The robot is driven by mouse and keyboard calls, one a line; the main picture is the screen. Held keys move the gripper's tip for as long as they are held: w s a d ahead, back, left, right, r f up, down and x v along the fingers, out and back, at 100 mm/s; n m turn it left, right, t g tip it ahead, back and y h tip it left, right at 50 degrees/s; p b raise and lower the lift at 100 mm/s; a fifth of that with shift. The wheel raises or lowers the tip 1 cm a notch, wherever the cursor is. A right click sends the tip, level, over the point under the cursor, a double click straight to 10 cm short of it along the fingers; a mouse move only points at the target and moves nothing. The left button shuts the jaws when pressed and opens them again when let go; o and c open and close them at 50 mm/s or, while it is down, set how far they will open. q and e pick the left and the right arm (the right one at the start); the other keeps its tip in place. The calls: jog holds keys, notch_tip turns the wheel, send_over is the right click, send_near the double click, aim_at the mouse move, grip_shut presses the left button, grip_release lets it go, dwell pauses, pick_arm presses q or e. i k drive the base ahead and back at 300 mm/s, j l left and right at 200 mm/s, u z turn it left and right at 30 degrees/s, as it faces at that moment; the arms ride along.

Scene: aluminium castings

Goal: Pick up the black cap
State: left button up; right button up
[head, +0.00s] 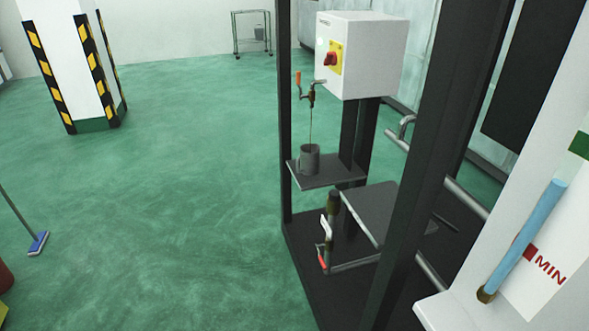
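I cannot make out a black cap anywhere in the head view. Neither of my grippers is in view. A dark grey cup (309,158) stands upright on a small dark shelf (327,176) of a black metal frame. A tap (308,92) with an orange handle is above the cup, and a thin stream or line runs from it down to the cup.
A white box (372,55) with a red switch (331,59) sits on the frame. A blue gauge tube (527,238) marked MIN is at right. Pipes and a red-handled valve (322,258) are low down. A striped pillar (75,62) and mop (38,243) stand left; green floor between is clear.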

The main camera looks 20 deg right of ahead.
aim_at(334, 194)
jog(key=i+z, duration=0.2)
jog(key=i, duration=0.3)
jog(key=i+j+z, duration=0.15)
jog(key=i, duration=0.3)
jog(key=i+j+z, duration=0.2)
jog(key=i, duration=0.3)
